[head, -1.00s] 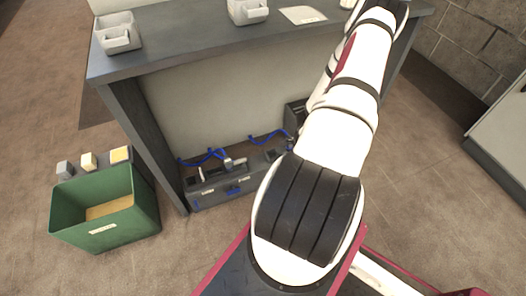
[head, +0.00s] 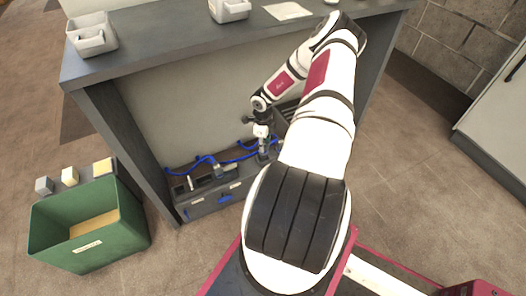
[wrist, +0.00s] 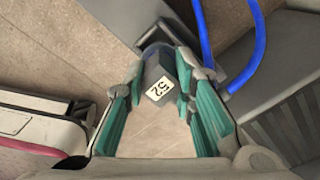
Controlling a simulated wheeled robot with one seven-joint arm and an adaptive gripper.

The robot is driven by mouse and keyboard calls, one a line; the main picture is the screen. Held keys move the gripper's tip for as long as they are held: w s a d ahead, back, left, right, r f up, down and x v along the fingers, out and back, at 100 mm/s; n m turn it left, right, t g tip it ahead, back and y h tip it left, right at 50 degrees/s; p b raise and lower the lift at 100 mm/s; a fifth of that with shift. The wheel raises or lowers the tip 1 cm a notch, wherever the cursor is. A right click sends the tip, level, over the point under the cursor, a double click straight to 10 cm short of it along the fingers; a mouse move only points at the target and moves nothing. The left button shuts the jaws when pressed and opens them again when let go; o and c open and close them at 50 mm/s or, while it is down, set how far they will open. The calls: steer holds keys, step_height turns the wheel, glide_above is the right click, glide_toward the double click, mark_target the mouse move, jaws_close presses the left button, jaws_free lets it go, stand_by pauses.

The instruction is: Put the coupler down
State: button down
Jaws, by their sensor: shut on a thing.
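My gripper (wrist: 161,66) has its teal fingers closed around a small grey coupler (wrist: 154,74) with a white tag reading "52". In the wrist view a blue hose arches close behind the coupler; I cannot tell whether it joins it. In the head view my gripper (head: 262,142) points down under the bench, over the back of the dark grey unit (head: 205,207) with blue hoses (head: 240,158). The coupler is too small to make out there, and whether it touches the unit cannot be told.
The grey bench (head: 150,57) stands over the unit, with a leg (head: 128,150) at left. Grey trays (head: 91,35) and a sheet (head: 287,11) lie on top. A green crate (head: 88,240) and several small blocks (head: 70,176) are on the floor at left.

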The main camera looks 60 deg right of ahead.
steer(key=shift+f+b, duration=1.1)
steer(key=shift+f, duration=0.7)
steer(key=shift+r, duration=0.1)
steer(key=c, duration=1.3)
jaws_free()
steer(key=shift+c, duration=0.2)
step_height(320, 180, up, 8)
steer(key=p, duration=0.3)
steer(key=shift+f+p, duration=0.2)
steer(key=shift+p, duration=0.2)
steer(key=shift+s+f, duration=0.1)
